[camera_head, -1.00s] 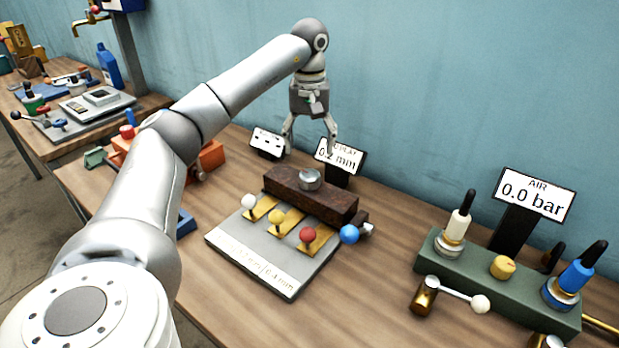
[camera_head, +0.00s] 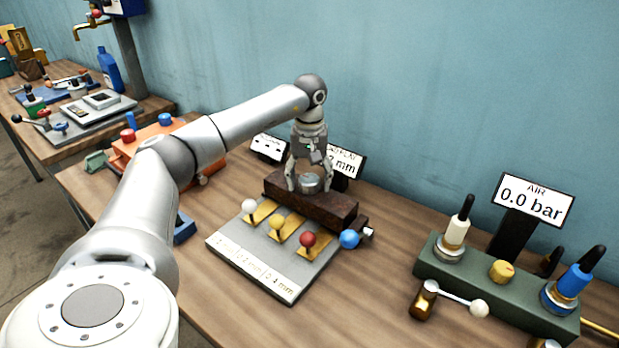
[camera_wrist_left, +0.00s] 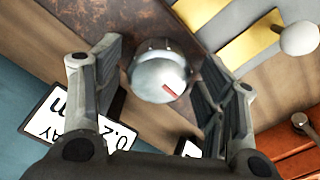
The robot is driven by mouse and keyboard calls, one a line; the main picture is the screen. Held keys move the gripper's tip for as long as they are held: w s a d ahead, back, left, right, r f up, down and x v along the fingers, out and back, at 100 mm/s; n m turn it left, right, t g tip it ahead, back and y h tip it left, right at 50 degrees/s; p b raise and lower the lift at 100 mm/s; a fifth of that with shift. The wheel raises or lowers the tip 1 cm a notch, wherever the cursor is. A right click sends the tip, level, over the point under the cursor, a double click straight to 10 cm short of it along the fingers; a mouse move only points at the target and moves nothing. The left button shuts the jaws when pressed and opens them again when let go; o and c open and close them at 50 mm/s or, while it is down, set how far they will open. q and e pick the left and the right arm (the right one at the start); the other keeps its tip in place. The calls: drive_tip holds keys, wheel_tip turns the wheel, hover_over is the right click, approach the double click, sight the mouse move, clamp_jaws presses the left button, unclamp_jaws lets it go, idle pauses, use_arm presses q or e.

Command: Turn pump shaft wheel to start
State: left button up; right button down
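The pump shaft wheel appears to be the silver round knob (camera_head: 310,184) on top of a rusty brown block (camera_head: 341,208). In the left wrist view the knob (camera_wrist_left: 157,80) has a short red mark on its face. My left gripper (camera_head: 309,188) points down over the block, with one finger on each side of the knob. In the left wrist view my left gripper (camera_wrist_left: 155,85) is open, with gaps visible between its finger pads and the knob. My right gripper is not in view.
A grey plate (camera_head: 262,271) with white, yellow and red ball-topped levers lies in front of the block. A blue ball (camera_head: 350,239) is at its right end. Display signs stand behind. A green valve base (camera_head: 470,268) and an "AIR 0.0 bar" sign (camera_head: 534,200) are at right.

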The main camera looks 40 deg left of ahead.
use_arm(q)
drive_tip(key=c, duration=0.7)
drive_tip(key=shift+c, duration=0.2)
drive_tip(key=shift+n, duration=0.3)
